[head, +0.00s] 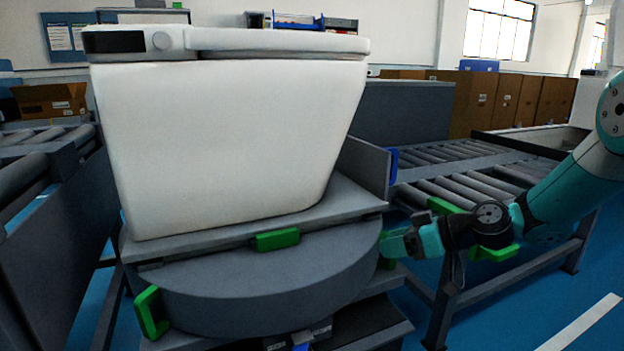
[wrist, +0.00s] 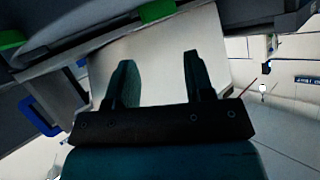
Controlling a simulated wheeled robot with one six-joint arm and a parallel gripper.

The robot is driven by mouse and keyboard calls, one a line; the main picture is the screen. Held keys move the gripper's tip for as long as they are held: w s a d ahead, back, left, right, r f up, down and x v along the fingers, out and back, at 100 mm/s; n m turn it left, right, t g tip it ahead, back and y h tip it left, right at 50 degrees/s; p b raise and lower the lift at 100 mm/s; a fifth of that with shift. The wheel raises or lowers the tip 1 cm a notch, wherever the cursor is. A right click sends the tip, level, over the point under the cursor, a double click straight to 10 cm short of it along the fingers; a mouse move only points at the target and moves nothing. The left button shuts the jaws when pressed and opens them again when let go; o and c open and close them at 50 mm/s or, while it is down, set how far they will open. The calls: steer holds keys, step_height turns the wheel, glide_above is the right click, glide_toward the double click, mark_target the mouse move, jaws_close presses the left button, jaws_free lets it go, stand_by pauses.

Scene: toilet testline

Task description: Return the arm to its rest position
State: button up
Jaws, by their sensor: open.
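My gripper (wrist: 158,80) is open and empty in the wrist view, its two fingers apart with the white toilet (wrist: 215,60) behind them. In the head view my arm comes in from the right, and my gripper (head: 392,245) is beside the right edge of the round grey turntable (head: 265,290), close to it. I cannot tell whether it touches. The white toilet (head: 225,140) stands upright on a grey plate on the turntable, lid shut, with a dark panel at its upper left.
Green blocks (head: 278,239) sit on the plate and turntable edges. A roller conveyor (head: 470,180) lies behind my arm at the right, another conveyor (head: 40,150) at the left. Cardboard boxes (head: 510,98) stand at the back right. Blue floor shows free at the lower right.

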steer(key=s+a+r+g+h+p, duration=0.1)
steer(key=s+a+r+g+h, duration=0.2)
steer(key=s, duration=0.4)
steer(key=s+a+r+g, duration=0.1)
steer(key=s+a+r, duration=0.2)
steer(key=s+r, duration=0.3)
steer(key=s+d+r+m+g+h+p, duration=0.1)
steer(key=s+d+m+h, duration=0.1)
steer(key=s, duration=0.8)
steer(key=s+d+r+m+h+p, duration=0.1)
steer(key=s+d+h, duration=0.15)
steer(key=s, duration=0.75)
step_height(320, 180, up, 38)
steer(key=p, duration=3.7)
steer(key=shift+w+a+p, duration=0.25)
steer(key=shift+w+p, duration=0.15)
steer(key=shift+f, duration=0.15)
